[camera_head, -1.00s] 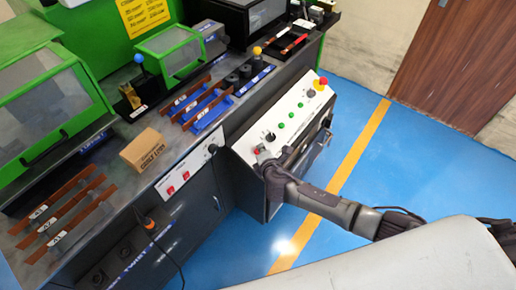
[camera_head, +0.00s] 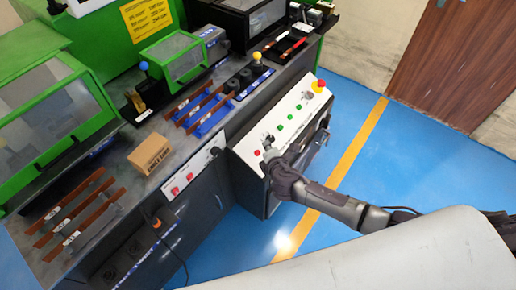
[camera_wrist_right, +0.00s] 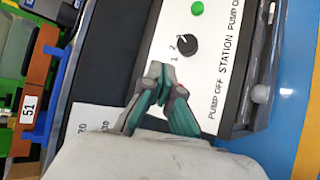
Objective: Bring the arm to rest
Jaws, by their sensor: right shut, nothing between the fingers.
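My right arm (camera_head: 345,208) reaches in from the right. Its gripper (camera_head: 270,149) is in front of the sloped white control panel (camera_head: 301,112), near the panel's lower left part. In the right wrist view the two fingers (camera_wrist_right: 163,82) are together at the tips, with nothing held. There they appear over the panel's edge, just below a black selector knob (camera_wrist_right: 188,44) marked 1 and 2. The fingertips look apart from the knob, but their height above the panel is hard to judge. My left gripper is not in view.
The panel also carries green buttons (camera_head: 279,127) and a red emergency stop (camera_head: 320,84). The bench holds a cardboard box (camera_head: 151,152), copper bars (camera_head: 78,217) and blue holders (camera_head: 214,118). Blue floor (camera_head: 415,155) with a yellow line is open at right.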

